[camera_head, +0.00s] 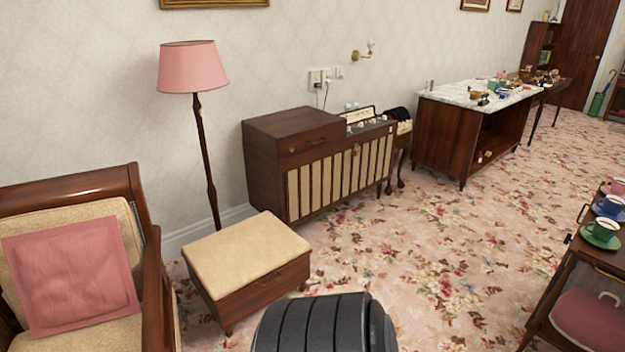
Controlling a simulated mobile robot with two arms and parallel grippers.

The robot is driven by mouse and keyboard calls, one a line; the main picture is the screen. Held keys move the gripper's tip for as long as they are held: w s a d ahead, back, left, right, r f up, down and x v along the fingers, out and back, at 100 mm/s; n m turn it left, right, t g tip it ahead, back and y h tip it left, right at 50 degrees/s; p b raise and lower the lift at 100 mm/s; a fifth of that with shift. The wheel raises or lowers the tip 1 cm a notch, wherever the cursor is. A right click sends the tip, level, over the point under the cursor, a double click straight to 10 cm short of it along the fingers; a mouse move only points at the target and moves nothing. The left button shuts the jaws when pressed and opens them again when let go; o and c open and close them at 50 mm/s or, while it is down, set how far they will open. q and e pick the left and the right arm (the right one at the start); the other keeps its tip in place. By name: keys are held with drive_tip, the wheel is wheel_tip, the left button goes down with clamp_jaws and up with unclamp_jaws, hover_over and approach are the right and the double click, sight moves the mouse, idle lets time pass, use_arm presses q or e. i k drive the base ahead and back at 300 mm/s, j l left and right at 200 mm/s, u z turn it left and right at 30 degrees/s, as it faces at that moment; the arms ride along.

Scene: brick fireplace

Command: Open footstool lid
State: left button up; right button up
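The footstool (256,285) stands on the carpet between the armchair and the wooden cabinet, in the lower left of the head view. It has a dark wooden box body on short legs. Its cream padded lid (246,252) lies flat and closed on top. A black ribbed part of my own body shows at the bottom middle, just in front of the footstool. Neither of my grippers is in view.
An armchair (150,275) with a pink cushion (72,277) stands left of the footstool. A floor lamp (206,165) and a cabinet (270,180) stand behind it. A trolley (562,285) with cups is at right. Flowered carpet (440,240) between is clear.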

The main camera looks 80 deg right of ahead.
sight(225, 263)
drive_tip(key=z, duration=2.2)
drive_tip(key=i+l+z, duration=0.2)
drive_tip(key=i+z, duration=0.25)
drive_tip(key=i, duration=0.3)
drive_tip(key=i+z, duration=0.4)
drive_tip(key=i, duration=0.35)
